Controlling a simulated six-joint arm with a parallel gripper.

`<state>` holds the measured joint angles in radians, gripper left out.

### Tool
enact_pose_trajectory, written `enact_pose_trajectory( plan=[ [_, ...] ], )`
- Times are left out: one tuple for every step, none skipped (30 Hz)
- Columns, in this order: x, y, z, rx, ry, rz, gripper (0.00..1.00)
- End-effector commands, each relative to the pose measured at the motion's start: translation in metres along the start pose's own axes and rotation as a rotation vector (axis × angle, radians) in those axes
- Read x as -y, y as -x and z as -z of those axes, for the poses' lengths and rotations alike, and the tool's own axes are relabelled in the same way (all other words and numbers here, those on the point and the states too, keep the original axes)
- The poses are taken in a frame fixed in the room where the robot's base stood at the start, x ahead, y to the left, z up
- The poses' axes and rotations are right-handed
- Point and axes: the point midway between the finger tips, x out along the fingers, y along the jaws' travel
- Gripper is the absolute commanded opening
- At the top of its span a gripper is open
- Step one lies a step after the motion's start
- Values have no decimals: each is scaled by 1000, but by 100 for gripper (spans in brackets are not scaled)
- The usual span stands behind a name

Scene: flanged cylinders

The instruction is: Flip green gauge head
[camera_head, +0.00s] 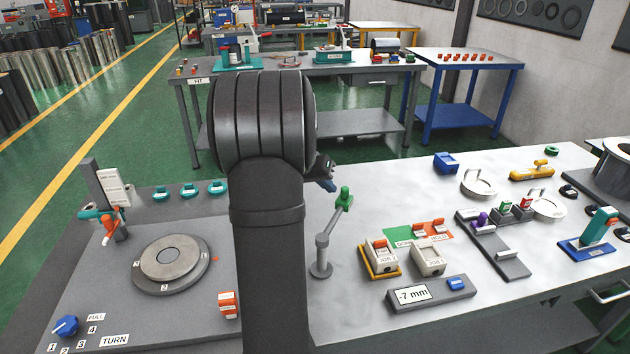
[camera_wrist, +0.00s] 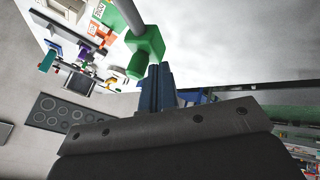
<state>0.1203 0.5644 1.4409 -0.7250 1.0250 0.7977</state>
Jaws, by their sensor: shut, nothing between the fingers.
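The green gauge head (camera_head: 344,198) sits on top of a tilted grey rod that rises from a round base (camera_head: 321,269) on the table. It also shows in the wrist view (camera_wrist: 146,50), large and close, with the rod running into it from the top left. My gripper (camera_head: 328,176) is up and to the left of the green head in the head view. In the wrist view its blue fingers (camera_wrist: 158,88) are together, beside and just below the head. Nothing shows between them. I cannot tell whether they touch the head.
A display box (camera_head: 430,294) reading -7 mm, two job boxes (camera_head: 380,258) and a grey slotted block (camera_head: 494,244) stand to the right. A round turntable (camera_head: 165,264) is on the left. The table's back middle is clear.

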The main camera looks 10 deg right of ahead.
Motion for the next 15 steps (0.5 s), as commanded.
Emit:
enact_pose_trajectory(
  plan=[
    [-4, -2, 0, 0, -2, -1, 0],
    [-6, -2, 0, 0, -2, -1, 0],
    [-7, -3, 0, 0, -2, -1, 0],
    [-8, -3, 0, 0, -2, -1, 0],
    [-8, -3, 0, 0, -1, 0, 0],
    [-8, -4, 0, 0, -1, 0, 0],
    [-8, -4, 0, 0, -1, 0, 0],
    [-8, -4, 0, 0, -1, 0, 0],
    [-8, -3, 0, 0, -1, 0, 0],
    [-8, -3, 0, 0, -1, 0, 0],
    [-8, -3, 0, 0, -1, 0, 0],
    [-8, -3, 0, 0, -1, 0, 0],
    [-8, -3, 0, 0, -1, 0, 0],
    [-8, -3, 0, 0, -1, 0, 0],
    [-8, -4, 0, 0, -2, -1, 0]
  ],
)
